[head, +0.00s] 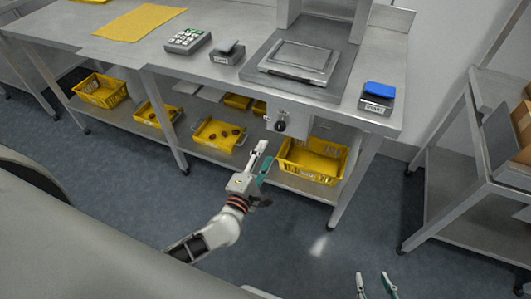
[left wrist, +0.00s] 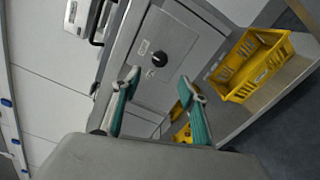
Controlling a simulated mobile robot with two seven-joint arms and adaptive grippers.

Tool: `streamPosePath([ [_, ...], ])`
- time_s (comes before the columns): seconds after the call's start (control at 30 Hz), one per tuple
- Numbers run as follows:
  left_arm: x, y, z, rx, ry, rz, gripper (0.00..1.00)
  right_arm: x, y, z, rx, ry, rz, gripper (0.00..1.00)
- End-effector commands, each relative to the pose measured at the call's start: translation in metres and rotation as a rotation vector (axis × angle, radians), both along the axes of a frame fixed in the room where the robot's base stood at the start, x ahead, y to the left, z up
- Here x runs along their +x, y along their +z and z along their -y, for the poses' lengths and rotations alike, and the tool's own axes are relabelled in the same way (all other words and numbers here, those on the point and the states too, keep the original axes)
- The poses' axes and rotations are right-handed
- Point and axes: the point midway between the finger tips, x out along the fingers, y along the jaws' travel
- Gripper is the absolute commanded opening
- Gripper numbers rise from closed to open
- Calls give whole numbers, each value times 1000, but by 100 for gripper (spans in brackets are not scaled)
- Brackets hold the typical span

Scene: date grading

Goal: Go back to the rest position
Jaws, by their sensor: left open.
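My left gripper (head: 262,165) is in front of the steel bench, below its top and near the control box with the black knob. In the left wrist view its two teal-padded fingers (left wrist: 160,88) stand apart with nothing between them. My right gripper (head: 376,285) shows only its fingertips at the bottom edge of the head view. These tips are apart, with no object visible between them. The rest of the right arm is out of view.
The steel bench (head: 245,84) carries a scale (head: 300,58), a keypad (head: 187,41), a blue-topped button box (head: 378,97) and a yellow mat (head: 138,22). Yellow crates, including an empty one (head: 312,158), stand on its lower shelf. A steel rack (head: 465,190) stands right. The floor between is clear.

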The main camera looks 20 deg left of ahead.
Motion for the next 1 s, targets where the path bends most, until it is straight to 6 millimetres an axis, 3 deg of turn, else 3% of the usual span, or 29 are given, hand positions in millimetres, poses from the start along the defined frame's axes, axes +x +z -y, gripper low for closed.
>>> streamPosePath([
  [0.33,0,0,0,4,-2,0,43,0,0,0,1,0,1,40],
  [0.47,-11,0,10,101,-44,10,43,0,1,-1,1,0,2,40],
  [0.63,-55,-7,43,516,-202,43,43,1,2,-1,3,-1,2,40],
  [0.77,-100,-33,60,955,-352,42,43,1,3,-1,3,-1,2,40],
  [0.87,-135,-61,56,1289,-468,16,43,1,3,-1,3,-1,3,40],
  [1.0,-177,-97,34,1674,-615,-47,43,1,3,-1,3,-1,2,40],
])
